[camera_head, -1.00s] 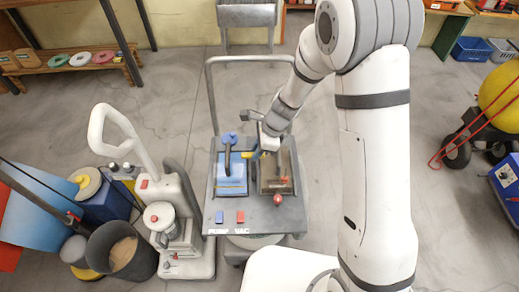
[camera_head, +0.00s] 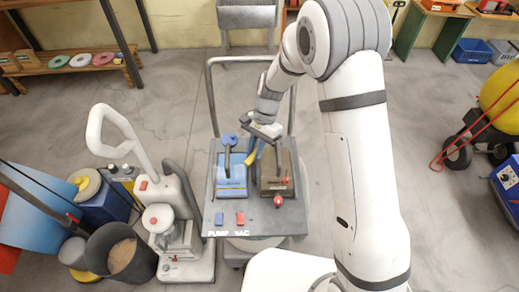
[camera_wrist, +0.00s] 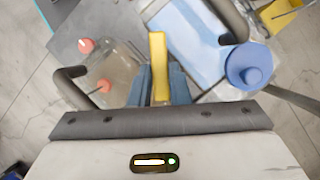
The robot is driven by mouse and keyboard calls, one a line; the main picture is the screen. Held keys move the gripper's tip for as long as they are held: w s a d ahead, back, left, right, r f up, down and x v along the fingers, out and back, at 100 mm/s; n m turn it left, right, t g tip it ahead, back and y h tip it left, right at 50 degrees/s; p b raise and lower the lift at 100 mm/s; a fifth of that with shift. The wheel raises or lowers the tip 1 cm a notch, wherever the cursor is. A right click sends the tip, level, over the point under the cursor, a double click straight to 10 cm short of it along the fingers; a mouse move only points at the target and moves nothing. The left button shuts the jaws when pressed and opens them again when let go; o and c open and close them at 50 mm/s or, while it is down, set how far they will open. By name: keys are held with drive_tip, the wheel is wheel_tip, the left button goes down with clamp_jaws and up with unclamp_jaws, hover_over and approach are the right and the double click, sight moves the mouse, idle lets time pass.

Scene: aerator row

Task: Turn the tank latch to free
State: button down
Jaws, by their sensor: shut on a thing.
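The tank latch is a yellow lever (camera_head: 251,157) between the blue tank (camera_head: 231,185) and the brown tank (camera_head: 276,178) on the grey cart top. My gripper (camera_head: 259,146) comes in from the far side and is shut on the latch. In the wrist view, the blue fingers (camera_wrist: 160,86) stand on either side of the yellow lever (camera_wrist: 158,55), which points up the picture along the gap between the tanks. The part of the lever deep between the fingers is hidden.
A blue knob (camera_head: 230,139) stands close left of my gripper. A red knob (camera_head: 278,201) and the blue (camera_head: 219,218) and red (camera_head: 240,218) buttons are on the cart's near side. A white floor machine (camera_head: 172,225) stands left of the cart.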

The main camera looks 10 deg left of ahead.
drive_tip(key=n+h, duration=0.1)
drive_tip(key=n, duration=0.1)
drive_tip(key=n+b, duration=0.1)
drive_tip(key=n, duration=0.1)
drive_tip(key=shift+a+h, duration=0.4)
drive_tip(key=shift+n+h, duration=0.6)
drive_tip(key=shift+n, duration=1.1)
drive_tip(key=shift+s+f, duration=0.1)
drive_tip(key=c, duration=1.4)
unclamp_jaws()
drive_tip(key=shift+o, duration=0.2)
drive_tip(key=shift+r, duration=0.35)
drive_tip(key=b+v, duration=0.1)
drive_tip(key=v, duration=0.6)
drive_tip(key=shift+w, duration=0.25)
